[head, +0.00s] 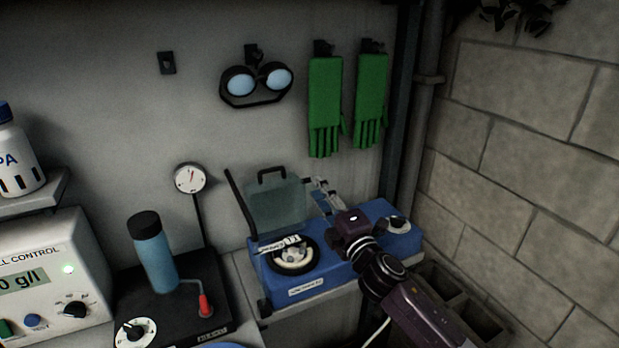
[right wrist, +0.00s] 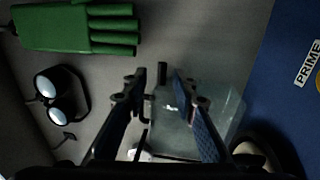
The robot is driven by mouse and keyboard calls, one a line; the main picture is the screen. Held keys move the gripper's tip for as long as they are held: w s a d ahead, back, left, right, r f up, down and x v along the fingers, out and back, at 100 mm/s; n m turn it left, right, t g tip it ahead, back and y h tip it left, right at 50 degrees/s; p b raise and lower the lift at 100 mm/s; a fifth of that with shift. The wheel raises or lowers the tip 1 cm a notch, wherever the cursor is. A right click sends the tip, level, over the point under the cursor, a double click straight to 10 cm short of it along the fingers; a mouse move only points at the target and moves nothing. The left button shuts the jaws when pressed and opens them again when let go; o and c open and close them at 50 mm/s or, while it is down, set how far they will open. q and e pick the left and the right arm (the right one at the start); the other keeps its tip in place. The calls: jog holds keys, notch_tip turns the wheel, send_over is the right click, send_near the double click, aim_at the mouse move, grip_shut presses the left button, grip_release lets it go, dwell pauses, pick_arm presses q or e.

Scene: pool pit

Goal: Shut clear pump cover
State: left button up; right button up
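The clear pump cover (head: 277,207) stands raised at the back of the blue pump (head: 340,268), with a black handle (head: 272,171) along its top edge. A round rotor (head: 293,256) lies exposed in front of it. My right gripper (head: 319,186) is just right of the cover, over the pump's rear. In the right wrist view the gripper (right wrist: 162,80) is open and empty, with the cover (right wrist: 205,112) and its dark handle (right wrist: 161,74) showing beyond and between the fingers. I cannot tell whether a finger touches the cover. My left gripper is out of view.
A pressure gauge (head: 190,178) and a blue bottle (head: 152,252) on a black base stand left of the pump. Goggles (head: 256,82) and green gloves (head: 325,95) hang on the wall behind. A block wall (head: 530,150) bounds the right side.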

jog(key=x, duration=0.4)
jog(key=shift+w+a+f, duration=0.15)
jog(key=shift+w+a, duration=0.05)
jog(key=shift+w, duration=0.15)
jog(key=shift+w+a, duration=0.1)
jog(key=shift+w, duration=0.15)
jog(key=c, duration=0.7)
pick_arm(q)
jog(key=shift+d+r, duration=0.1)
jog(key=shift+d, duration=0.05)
pick_arm(e)
grip_shut()
